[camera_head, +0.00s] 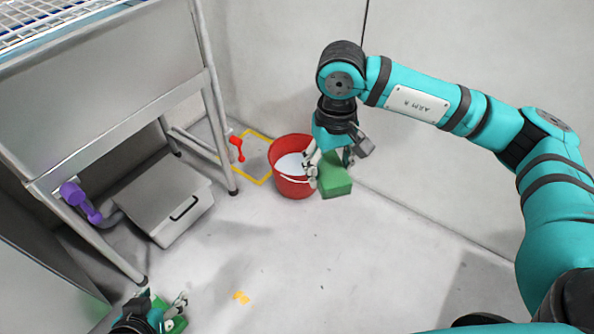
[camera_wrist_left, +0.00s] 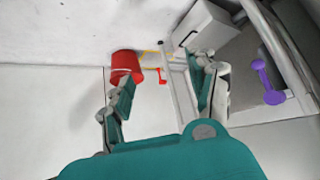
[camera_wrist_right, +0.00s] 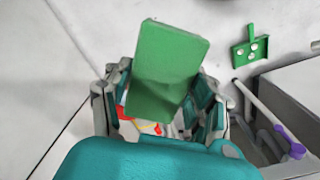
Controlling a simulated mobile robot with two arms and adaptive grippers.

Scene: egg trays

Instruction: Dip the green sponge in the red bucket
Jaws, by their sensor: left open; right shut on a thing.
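The red bucket (camera_head: 277,152) stands on the floor near the wall, with pale liquid inside and a white handle at its front. The green sponge (camera_head: 336,182) is a block just right of the bucket's rim, outside the opening. My right gripper (camera_head: 330,160) is shut on the sponge. In the right wrist view the sponge (camera_wrist_right: 168,70) sticks up from the fingers, and a bit of the red bucket (camera_wrist_right: 124,114) shows behind them. My left gripper (camera_head: 166,303) is open and empty at the lower left, far from the bucket, which also shows in the left wrist view (camera_wrist_left: 126,61).
A metal table frame (camera_head: 220,130) stands left of the bucket, with a grey box (camera_head: 165,205) and a purple object (camera_head: 80,200) beneath. A red object (camera_head: 237,146) is near yellow floor tape. A green dustpan (camera_wrist_right: 250,47) lies on the floor.

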